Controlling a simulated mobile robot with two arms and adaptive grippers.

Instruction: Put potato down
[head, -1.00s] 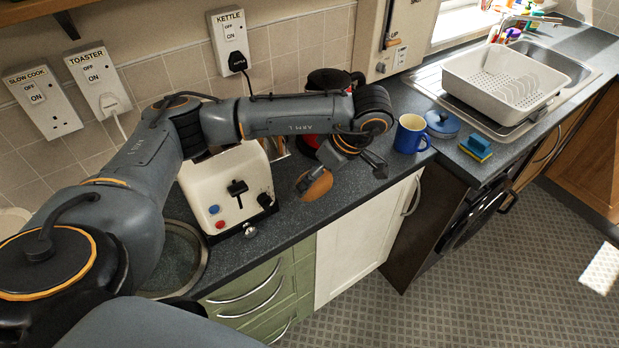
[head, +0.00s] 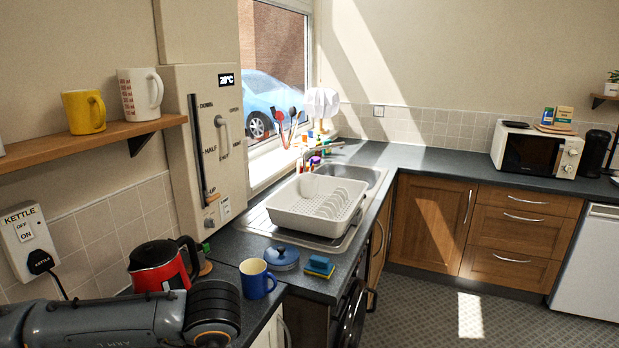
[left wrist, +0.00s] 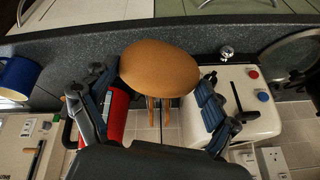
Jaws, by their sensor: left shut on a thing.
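The potato (left wrist: 158,62) is a smooth brown oval in the left wrist view. My left gripper (left wrist: 160,84) has a dark finger on each side of it and is shut on it. The dark counter (left wrist: 210,45) shows behind the potato; I cannot tell the gap between them. In the head view only my left arm shows at the bottom left; its gripper and the potato are out of that view. My right gripper is in neither view.
A white dish rack (head: 300,221) is by the sink. The cream toaster (left wrist: 248,98) is right of the potato in the wrist view.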

